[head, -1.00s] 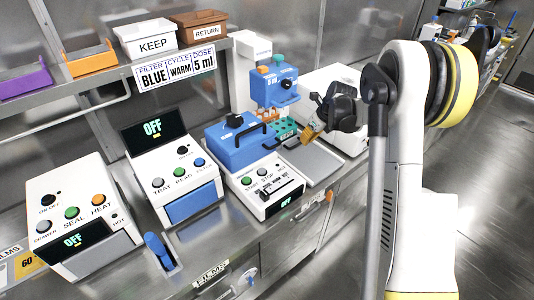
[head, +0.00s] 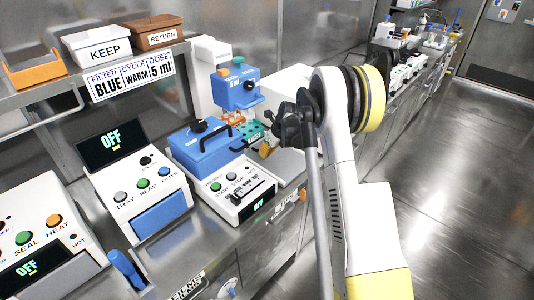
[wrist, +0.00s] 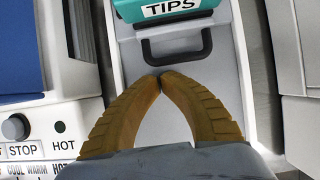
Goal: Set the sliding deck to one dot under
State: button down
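The pale sliding deck (wrist: 190,110) runs up the middle of the wrist view. A teal box marked TIPS (wrist: 170,10) sits at its far end, with a dark handle (wrist: 178,52) in front of it. In the head view a teal rack (head: 254,130) shows below the blue dispenser head (head: 236,90). My gripper (wrist: 160,76) has its two orange fingers together at the tips, just short of the handle's near edge, with nothing seen between them. Whether they touch the handle I cannot tell. In the head view my gripper (head: 266,149) is small and partly hidden. No dot marks are readable.
A blue-lidded machine (head: 205,150) with START and STOP buttons stands left of the deck. A white box (wrist: 298,65) stands to its right. A sign (head: 130,80) reads filter BLUE, cycle WARM, dose 5 ml. The floor at right (head: 450,200) is clear.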

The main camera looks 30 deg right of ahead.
jog(key=w, duration=0.1)
jog(key=w+a, duration=0.1)
jog(key=w, duration=0.1)
jog(key=w+a, duration=0.1)
jog(key=w, duration=0.1)
dwell(0.4)
